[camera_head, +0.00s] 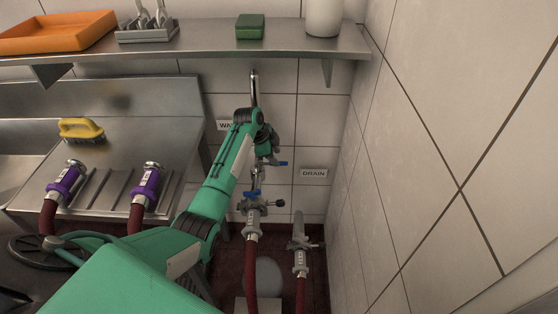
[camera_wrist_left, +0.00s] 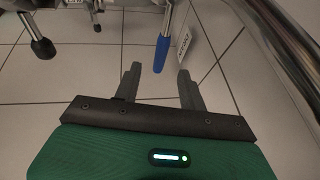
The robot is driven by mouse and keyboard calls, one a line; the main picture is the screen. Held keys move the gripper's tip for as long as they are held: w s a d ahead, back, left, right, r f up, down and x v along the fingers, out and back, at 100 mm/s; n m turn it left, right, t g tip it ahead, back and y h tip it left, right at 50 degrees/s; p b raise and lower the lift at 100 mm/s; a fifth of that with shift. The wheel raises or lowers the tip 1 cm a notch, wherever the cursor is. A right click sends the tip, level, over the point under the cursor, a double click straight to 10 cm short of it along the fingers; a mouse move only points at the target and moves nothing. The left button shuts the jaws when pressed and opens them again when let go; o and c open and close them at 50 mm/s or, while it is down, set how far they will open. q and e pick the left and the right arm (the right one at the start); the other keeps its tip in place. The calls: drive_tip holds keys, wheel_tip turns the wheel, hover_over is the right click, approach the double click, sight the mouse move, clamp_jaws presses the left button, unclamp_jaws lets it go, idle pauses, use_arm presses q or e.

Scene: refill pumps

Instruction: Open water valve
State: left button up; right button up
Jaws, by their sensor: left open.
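The WATER label (camera_head: 224,125) on the tiled wall is partly hidden behind my left arm. A blue valve lever (camera_head: 280,163) sticks out to the right from the pipework just below my left gripper (camera_head: 267,143). A blue lever (camera_wrist_left: 162,54) also shows in the left wrist view, where its tip lies between and just beyond the open, empty fingertips of my left gripper (camera_wrist_left: 159,70); I see no contact. A second blue handle (camera_head: 252,194) sits lower, on the fitting above a red hose. My right gripper is out of view.
A DRAIN label (camera_head: 313,173) is right of the pipework. Red hoses (camera_head: 300,289) run down below. A steel shelf (camera_head: 200,42) hangs above. The side wall (camera_head: 440,160) closes off the right. A yellow brush (camera_head: 80,129) and purple-collared hose ends (camera_head: 146,183) lie on the steel counter.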

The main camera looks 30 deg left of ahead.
use_arm(q)
drive_tip(key=shift+x, duration=2)
drive_tip(key=shift+c, duration=0.2)
clamp_jaws()
